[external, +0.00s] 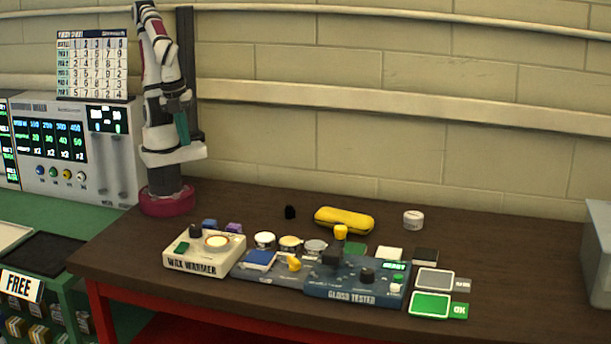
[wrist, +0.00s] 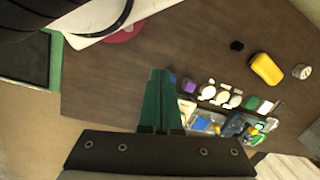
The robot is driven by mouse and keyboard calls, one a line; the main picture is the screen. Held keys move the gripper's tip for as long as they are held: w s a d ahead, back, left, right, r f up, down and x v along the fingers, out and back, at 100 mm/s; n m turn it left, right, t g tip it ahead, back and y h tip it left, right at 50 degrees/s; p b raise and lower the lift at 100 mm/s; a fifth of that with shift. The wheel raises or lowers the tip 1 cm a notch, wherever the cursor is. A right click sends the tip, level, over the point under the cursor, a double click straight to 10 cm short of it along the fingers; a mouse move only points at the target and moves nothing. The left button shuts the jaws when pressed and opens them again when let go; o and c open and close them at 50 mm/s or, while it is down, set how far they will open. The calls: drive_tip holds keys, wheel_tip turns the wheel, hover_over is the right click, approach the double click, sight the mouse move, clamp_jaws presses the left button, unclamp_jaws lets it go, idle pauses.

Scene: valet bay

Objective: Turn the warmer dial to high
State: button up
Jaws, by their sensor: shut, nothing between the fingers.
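The cream wax warmer (external: 204,262) stands at the left end of the row of devices on the dark table. A black dial (external: 196,231) sits on its top at the back left; its setting is too small to read. Beside the dial are a round pale wax pot (external: 217,241) and a green button (external: 183,247). My gripper (external: 183,128) is raised well above the table, behind and left of the warmer. Its teal fingers are shut and empty, and also show in the wrist view (wrist: 161,98), where they partly cover the warmer's area.
The blue gloss tester (external: 352,296) and a tray with a yellow lever (external: 293,263) stand right of the warmer. Purple and blue blocks (external: 233,228) and round tins (external: 290,243) lie close behind. A yellow case (external: 344,220) lies farther back. The table's back left is clear.

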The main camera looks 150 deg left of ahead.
sight(195, 226)
drive_tip(key=o, duration=0.7)
drive_tip(key=w+n, duration=0.2)
drive_tip(key=w, duration=0.1)
drive_tip(key=w+d+n, duration=0.1)
drive_tip(key=w, duration=0.2)
drive_tip(key=w+d+n+h, duration=0.1)
drive_tip(key=w+n, duration=0.1)
drive_tip(key=w, duration=0.2)
drive_tip(key=shift+w+d+r+n, duration=0.1)
drive_tip(key=shift+d+r+n, duration=0.05)
drive_tip(key=shift+r+n, duration=0.2)
drive_tip(key=o, duration=0.4)
drive_tip(key=w+d+f+n, duration=0.1)
drive_tip(key=w+f+n, duration=0.1)
drive_tip(key=w+n, duration=0.2)
drive_tip(key=w, duration=0.3)
drive_tip(key=shift+w+d+f+h, duration=0.15)
drive_tip(key=shift+w+d+h, duration=0.1)
drive_tip(key=shift+d+h, duration=0.15)
drive_tip(key=shift+n, duration=0.25)
wheel_tip(195, 226, down, 14)
drive_tip(key=shift+f, duration=0.6)
drive_tip(key=shift+c, duration=0.3)
drive_tip(key=shift+a, duration=0.1)
clamp_jaws()
